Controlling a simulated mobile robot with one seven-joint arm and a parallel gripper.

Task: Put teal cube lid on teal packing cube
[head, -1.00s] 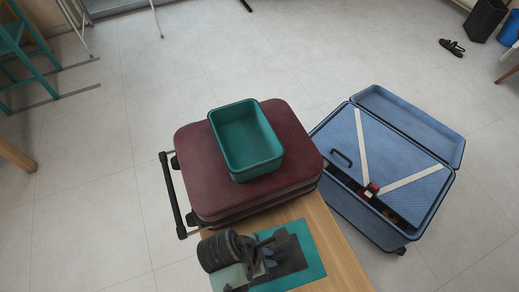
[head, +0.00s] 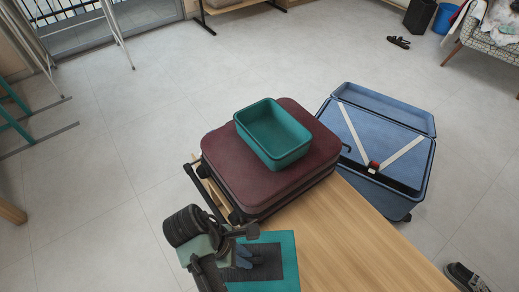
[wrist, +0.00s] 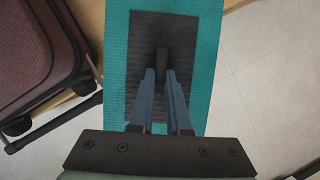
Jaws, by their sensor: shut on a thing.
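The teal packing cube (head: 287,155) is an open-topped, empty-looking box on top of the maroon suitcase (head: 312,158) in the head view. The teal cube lid (head: 288,262) is a flat teal rectangle with a dark mesh panel. My gripper (head: 245,258) is shut on the lid's small dark raised grip, in front of the suitcase and apart from the cube. The wrist view shows the lid (wrist: 208,60) flat beneath the blue fingers (wrist: 160,80), which straddle the grip. My fingers hide part of the panel. The lid's height above the table is unclear.
The maroon suitcase stands at the far end of a wooden table (head: 355,235), whose right part is clear. An open blue suitcase (head: 385,140) with white straps lies beyond it at the right. A dark shoe (head: 468,278) is on the floor at lower right.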

